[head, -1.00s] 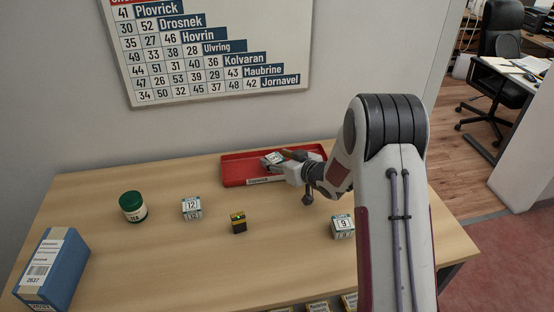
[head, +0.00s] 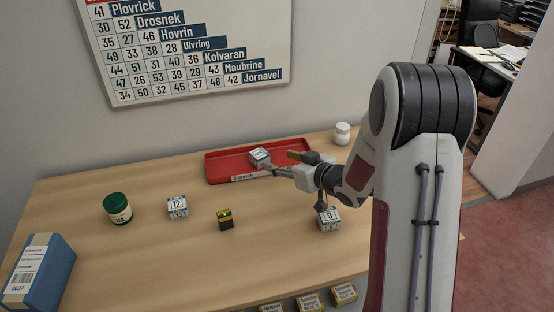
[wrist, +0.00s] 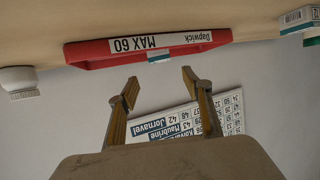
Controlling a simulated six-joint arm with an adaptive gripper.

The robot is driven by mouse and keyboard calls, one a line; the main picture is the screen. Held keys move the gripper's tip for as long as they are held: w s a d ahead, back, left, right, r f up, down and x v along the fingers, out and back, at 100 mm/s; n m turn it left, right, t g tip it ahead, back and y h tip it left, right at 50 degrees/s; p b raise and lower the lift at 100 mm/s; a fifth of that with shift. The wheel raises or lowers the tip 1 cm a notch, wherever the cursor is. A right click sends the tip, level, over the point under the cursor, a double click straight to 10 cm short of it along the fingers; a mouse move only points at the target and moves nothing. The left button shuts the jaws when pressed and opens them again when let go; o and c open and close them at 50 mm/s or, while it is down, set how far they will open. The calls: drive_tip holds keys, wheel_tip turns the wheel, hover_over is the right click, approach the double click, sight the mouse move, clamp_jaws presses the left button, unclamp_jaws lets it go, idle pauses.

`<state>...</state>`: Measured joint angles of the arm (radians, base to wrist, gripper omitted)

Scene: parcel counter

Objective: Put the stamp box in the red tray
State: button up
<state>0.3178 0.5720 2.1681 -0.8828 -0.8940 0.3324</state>
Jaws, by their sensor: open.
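A small white and green box (head: 260,156) sits in the red tray (head: 222,172), near its middle; I take it for the stamp box, though its label is too small to read here. In the wrist view the tray (wrist: 90,52) appears upside down, with a bit of the box (wrist: 158,58) showing over its front wall. My gripper (head: 284,162) is open at the tray's front right, beside the box. In the wrist view nothing shows between the fingertips (wrist: 160,78). Whether a finger touches the box I cannot tell.
Similar boxes marked 12 (head: 177,206) and 9 (head: 329,218) stand on the table (head: 130,260). A yellow and black box (head: 225,220), a green-lidded jar (head: 118,208) and a blue parcel (head: 40,272) stand there too. A white jar (head: 342,133) stands right of the tray.

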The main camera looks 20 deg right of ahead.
drive_tip(key=shift+s+r, duration=0.1)
drive_tip(key=shift+s, duration=0.15)
drive_tip(key=shift+d, duration=0.1)
idle(0.4)
drive_tip(key=shift+d+r, duration=0.15)
drive_tip(key=shift+r, duration=0.25)
drive_tip(key=s+d+r+m+g+h, duration=0.35)
drive_tip(key=s+r+h, duration=0.35)
drive_tip(key=s+r, duration=0.6)
drive_tip(key=s+a+g+y, duration=0.1)
drive_tip(key=s+a, duration=0.2)
drive_tip(key=s, duration=1)
drive_tip(key=s+a+g+y, duration=0.1)
drive_tip(key=s+a, duration=0.3)
drive_tip(key=s, duration=0.9)
drive_tip(key=shift+a+r+m+g, duration=0.2)
drive_tip(key=shift+m+g, duration=0.25)
drive_tip(key=shift+g, duration=0.3)
